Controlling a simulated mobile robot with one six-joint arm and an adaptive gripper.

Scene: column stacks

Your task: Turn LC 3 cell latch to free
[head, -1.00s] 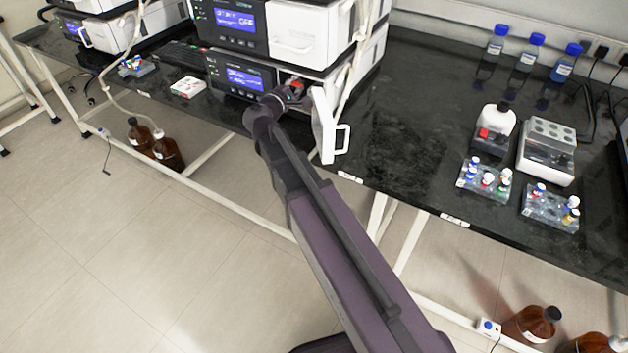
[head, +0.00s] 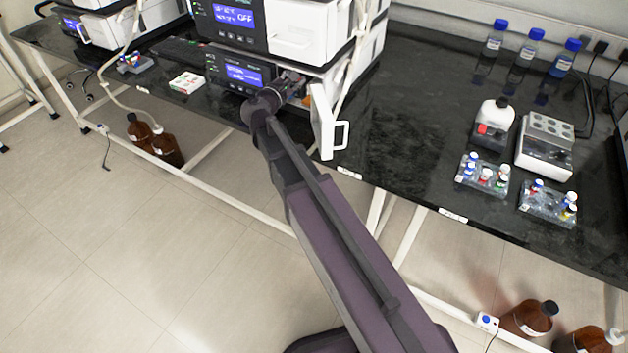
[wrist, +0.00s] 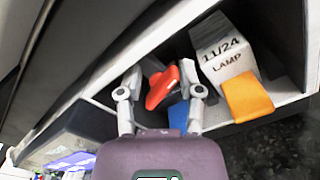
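In the wrist view a red latch lever (wrist: 162,88) stands tilted inside the open bay of a white instrument. My gripper (wrist: 160,82) is open, with one finger on each side of the lever. A gap shows at the fingers, and whether either touches the lever is unclear. In the head view my gripper (head: 291,85) is at the opening of the lower instrument (head: 238,72), beside its swung-open white door (head: 323,122). There my arm and gripper hide the latch.
A white box marked "11/24 LAMP" (wrist: 222,50) with an orange tab (wrist: 247,97) sits right of the lever. A blue part (wrist: 178,115) lies below it. Bottles and vial racks (head: 484,175) stand on the right of the black bench (head: 420,110); its middle is clear.

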